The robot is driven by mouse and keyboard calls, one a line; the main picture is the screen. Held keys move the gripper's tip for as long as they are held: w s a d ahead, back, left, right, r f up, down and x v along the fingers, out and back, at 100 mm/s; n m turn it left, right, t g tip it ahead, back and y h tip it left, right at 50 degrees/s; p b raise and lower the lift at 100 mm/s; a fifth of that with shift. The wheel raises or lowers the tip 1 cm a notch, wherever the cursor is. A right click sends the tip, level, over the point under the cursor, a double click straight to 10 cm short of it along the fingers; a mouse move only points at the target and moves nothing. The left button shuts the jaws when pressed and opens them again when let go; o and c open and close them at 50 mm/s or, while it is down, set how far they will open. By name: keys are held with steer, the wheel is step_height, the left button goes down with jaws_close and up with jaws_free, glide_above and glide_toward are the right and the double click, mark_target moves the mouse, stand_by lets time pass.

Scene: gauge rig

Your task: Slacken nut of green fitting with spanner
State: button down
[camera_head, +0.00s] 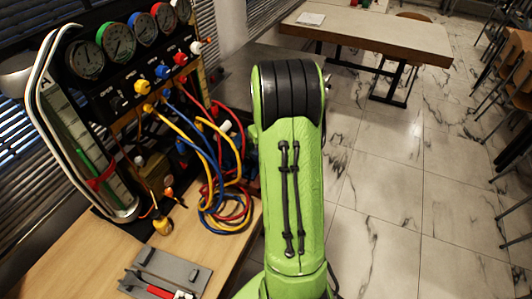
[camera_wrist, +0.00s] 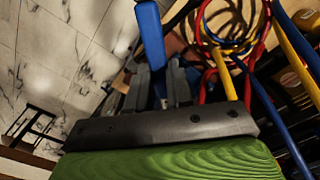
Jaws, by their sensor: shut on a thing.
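My gripper (camera_wrist: 158,76) shows in the wrist view, its grey fingers shut on a long blue tool (camera_wrist: 150,32). In the head view my green arm hides the gripper and the tool. I cannot make out the green fitting or its nut. A gauge with a green rim (camera_head: 118,42) sits in the row atop the gauge rig (camera_head: 123,98).
Blue, red and yellow hoses (camera_head: 205,165) hang looped from the rig, and near my fingers in the wrist view. A grey tray (camera_head: 185,268) with a red-handled tool (camera_head: 158,291) lies on the wooden bench (camera_head: 85,262). Open tiled floor lies to the right.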

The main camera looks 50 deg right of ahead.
steer(key=shift+s+d+n+p, duration=0.2)
steer(key=shift+d+n, duration=0.45)
steer(key=shift+s+d+n+p, duration=0.15)
steer(key=shift+d+n+p, duration=0.05)
steer(key=shift+d+n, duration=0.45)
stand_by(0.9)
steer(key=shift+d+n+p, duration=0.5)
steer(key=shift+d+n, duration=0.8)
steer(key=shift+d, duration=0.05)
stand_by(0.9)
steer(key=shift+a, duration=0.2)
steer(key=shift+a+m, duration=0.3)
steer(key=shift+m, duration=0.2)
steer(key=shift+a+m, duration=0.4)
steer(key=shift+a, duration=0.05)
steer(key=shift+b, duration=0.3)
